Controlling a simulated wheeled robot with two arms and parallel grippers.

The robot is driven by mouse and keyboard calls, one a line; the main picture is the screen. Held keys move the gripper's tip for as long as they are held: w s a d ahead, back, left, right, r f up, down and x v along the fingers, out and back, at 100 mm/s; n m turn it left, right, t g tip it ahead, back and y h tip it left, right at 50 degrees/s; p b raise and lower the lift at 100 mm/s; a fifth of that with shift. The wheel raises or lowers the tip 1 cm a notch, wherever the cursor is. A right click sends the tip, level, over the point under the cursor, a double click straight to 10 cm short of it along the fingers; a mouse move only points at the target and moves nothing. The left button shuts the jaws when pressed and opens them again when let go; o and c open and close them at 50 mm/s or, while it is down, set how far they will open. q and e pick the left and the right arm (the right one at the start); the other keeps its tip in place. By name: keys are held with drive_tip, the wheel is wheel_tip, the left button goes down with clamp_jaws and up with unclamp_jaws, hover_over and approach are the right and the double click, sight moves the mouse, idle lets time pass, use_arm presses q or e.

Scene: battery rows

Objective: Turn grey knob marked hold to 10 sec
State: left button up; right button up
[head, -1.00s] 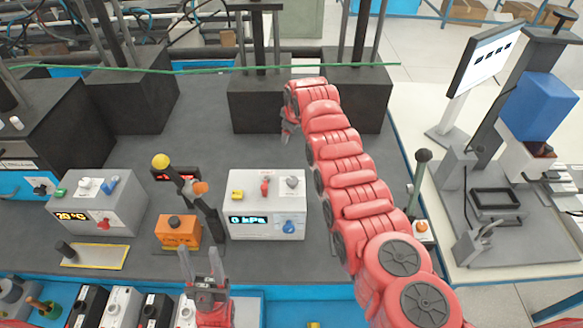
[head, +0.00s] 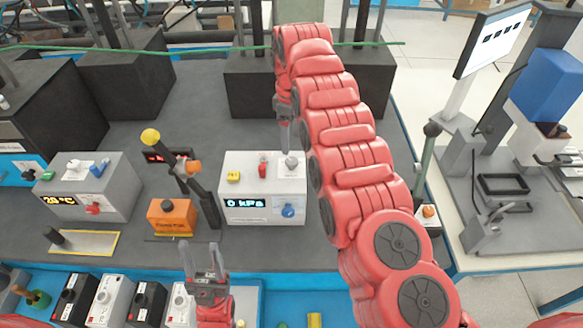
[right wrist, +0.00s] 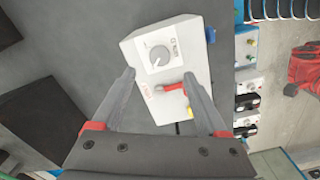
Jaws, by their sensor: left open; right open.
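The grey knob (head: 291,163) sits on the top face of the white control box (head: 240,191), at its right end. In the right wrist view the knob (right wrist: 159,54) is a round dial on a white label; the lettering is too small to read. My right gripper (head: 285,138) points down just behind the knob, apart from it. In the right wrist view its open fingers (right wrist: 158,88) straddle the box picture with nothing between them touched. My left gripper (head: 205,258) is open and empty at the front, below the orange box.
A red switch (head: 263,166) and a yellow button (head: 233,176) are beside the grey knob. A blue knob (head: 288,211) is on the front.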

sight(292, 160)
wheel_tip(292, 160, down, 7)
drive_tip(key=p, duration=0.2)
drive_tip(key=shift+d+p, duration=0.1)
drive_tip(key=shift+p, duration=0.3)
drive_tip(key=shift+f, duration=0.4)
clamp_jaws()
